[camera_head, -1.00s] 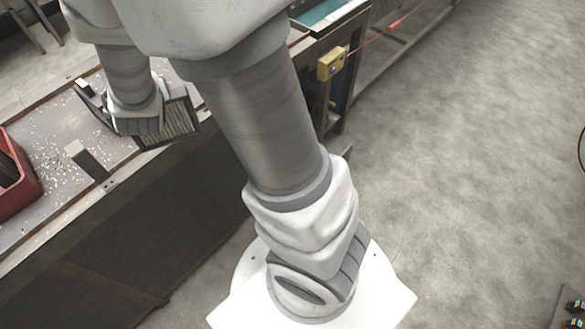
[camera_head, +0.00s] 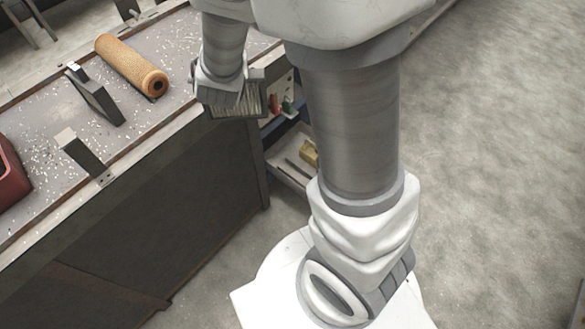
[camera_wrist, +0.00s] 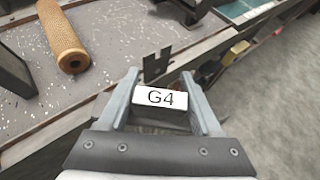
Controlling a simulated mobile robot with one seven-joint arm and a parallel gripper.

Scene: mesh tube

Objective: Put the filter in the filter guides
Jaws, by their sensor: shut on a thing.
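My gripper (camera_wrist: 160,88) is shut on the filter, whose white end label reading "G4" (camera_wrist: 160,98) sits between the fingers in the wrist view. In the head view the filter (camera_head: 240,106) shows as a dark-framed pleated panel under my gripper, by the table's right-hand edge. Two dark upright pieces, which look like guides, stand on the table to the left: a plate (camera_head: 97,98) and a bracket (camera_head: 82,152). A notched dark bracket (camera_wrist: 156,63) stands just beyond the fingers in the wrist view; I cannot tell whether the filter touches it.
An orange-brown mesh tube (camera_head: 132,67) lies on the table (camera_head: 60,110) and also shows in the wrist view (camera_wrist: 62,35). White scraps litter the tabletop. A red bin (camera_head: 12,175) stands at the left. Small items lie on a shelf beyond the table's end. Floor is open at right.

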